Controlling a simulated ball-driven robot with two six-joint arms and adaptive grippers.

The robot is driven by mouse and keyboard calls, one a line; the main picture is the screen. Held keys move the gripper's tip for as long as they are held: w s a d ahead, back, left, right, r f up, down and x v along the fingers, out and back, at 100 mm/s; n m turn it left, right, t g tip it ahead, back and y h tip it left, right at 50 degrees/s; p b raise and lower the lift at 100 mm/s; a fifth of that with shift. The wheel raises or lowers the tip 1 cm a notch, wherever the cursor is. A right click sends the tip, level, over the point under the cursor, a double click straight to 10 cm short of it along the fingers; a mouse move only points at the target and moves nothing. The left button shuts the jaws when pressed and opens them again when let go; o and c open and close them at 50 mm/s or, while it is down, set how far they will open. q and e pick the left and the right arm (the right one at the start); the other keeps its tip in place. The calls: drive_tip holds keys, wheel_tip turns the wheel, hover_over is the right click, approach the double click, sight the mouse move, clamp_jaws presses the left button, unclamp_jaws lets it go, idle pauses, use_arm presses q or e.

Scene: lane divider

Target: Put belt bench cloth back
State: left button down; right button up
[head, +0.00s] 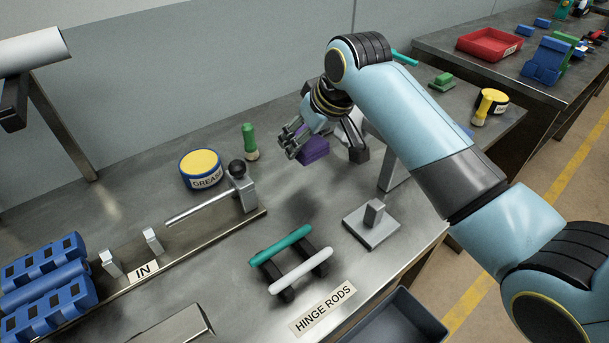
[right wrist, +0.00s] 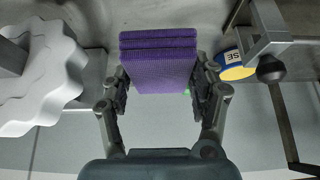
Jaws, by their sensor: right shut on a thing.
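The purple cloth (head: 314,146), folded into a thick pad, is at my right gripper (head: 293,139) above the back middle of the metal bench (head: 225,260). In the right wrist view the cloth (right wrist: 158,65) sits between the two fingers of my right gripper (right wrist: 160,92), which is shut on it. The cloth appears to be off the bench, with a dark shadow on the surface in front of it. My left gripper is not in view.
A grease tin (head: 201,170) and a green-handled item (head: 249,140) stand left of the cloth. A lever fixture (head: 242,185), a rod rack (head: 281,246) and a grey post block (head: 372,225) stand nearer. A white scalloped wheel (right wrist: 40,80) is close left in the wrist view.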

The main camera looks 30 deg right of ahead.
approach(300, 177)
drive_tip(key=x, duration=0.5)
drive_tip(key=shift+w+r, duration=0.2)
drive_tip(key=shift+f+p, duration=0.4)
drive_tip(key=shift+p, duration=0.1)
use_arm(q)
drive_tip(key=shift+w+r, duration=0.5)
use_arm(e)
drive_tip(key=shift+f, duration=0.15)
drive_tip(key=shift+f, duration=0.15)
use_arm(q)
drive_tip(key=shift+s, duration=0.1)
use_arm(e)
drive_tip(key=o, duration=1)
